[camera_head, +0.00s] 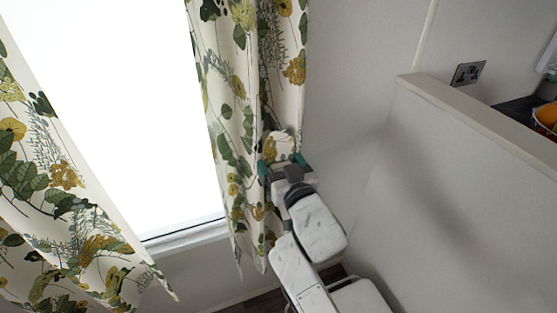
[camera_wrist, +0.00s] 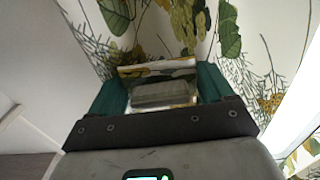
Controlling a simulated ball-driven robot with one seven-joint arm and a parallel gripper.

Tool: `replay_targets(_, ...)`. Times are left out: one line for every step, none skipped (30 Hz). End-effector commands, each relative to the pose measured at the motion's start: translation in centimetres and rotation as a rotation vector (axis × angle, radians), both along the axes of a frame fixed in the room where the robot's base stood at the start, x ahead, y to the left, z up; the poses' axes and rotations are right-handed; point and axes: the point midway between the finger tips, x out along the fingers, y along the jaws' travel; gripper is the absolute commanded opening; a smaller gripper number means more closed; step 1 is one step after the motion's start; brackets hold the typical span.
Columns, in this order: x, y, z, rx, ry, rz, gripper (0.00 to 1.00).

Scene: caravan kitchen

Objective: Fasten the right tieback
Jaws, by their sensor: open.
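The right curtain (camera_head: 245,100), cream with green leaves and yellow flowers, hangs at the right side of the bright window. My gripper (camera_head: 282,163) is at its right edge, about mid-height of the visible cloth. The teal fingers stand apart, also in the wrist view (camera_wrist: 162,85). Between them is a short pale band (camera_wrist: 157,69) with a pattern like the curtain's, perhaps the tieback; a grey shiny part shows below it. I cannot tell whether the fingers touch it. In the head view a pale bulge (camera_head: 281,142) shows just beyond the fingertips. No hook or fastening point is clearly visible.
The left curtain (camera_head: 60,190) hangs across the window's other side. The window sill (camera_head: 185,235) runs below the glass. Plain wall lies between curtain and partition.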

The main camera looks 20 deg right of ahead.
Motion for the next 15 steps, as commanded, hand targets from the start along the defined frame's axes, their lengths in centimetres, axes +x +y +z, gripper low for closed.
replay_targets(0.13,-0.02,-0.02,0.000,0.000,0.000,0.81)
replay_targets(0.16,-0.03,-0.02,0.000,0.000,0.000,0.81)
replay_targets(0.17,-0.03,-0.02,0.000,0.000,-0.001,0.81)
replay_targets(0.17,-0.03,-0.02,0.000,0.000,-0.001,0.81)
replay_targets(0.16,-0.03,-0.03,0.000,0.000,0.000,0.81)
replay_targets(0.16,-0.03,-0.03,0.000,0.000,-0.001,0.81)
replay_targets(0.15,-0.03,-0.02,0.000,0.000,-0.001,0.81)
replay_targets(0.15,-0.03,-0.02,0.000,0.000,-0.001,0.81)
replay_targets(0.15,-0.03,-0.02,0.000,0.000,-0.001,0.78)
replay_targets(0.14,-0.02,-0.02,0.000,0.000,-0.001,0.75)
replay_targets(0.14,-0.02,-0.02,0.000,0.000,-0.001,0.72)
replay_targets(0.14,-0.03,-0.02,0.000,0.000,-0.001,0.68)
replay_targets(0.14,-0.02,-0.02,0.000,0.000,0.000,0.66)
replay_targets(0.13,-0.02,-0.02,0.000,0.000,0.000,0.63)
replay_targets(0.13,-0.02,-0.02,0.000,0.001,0.000,0.59)
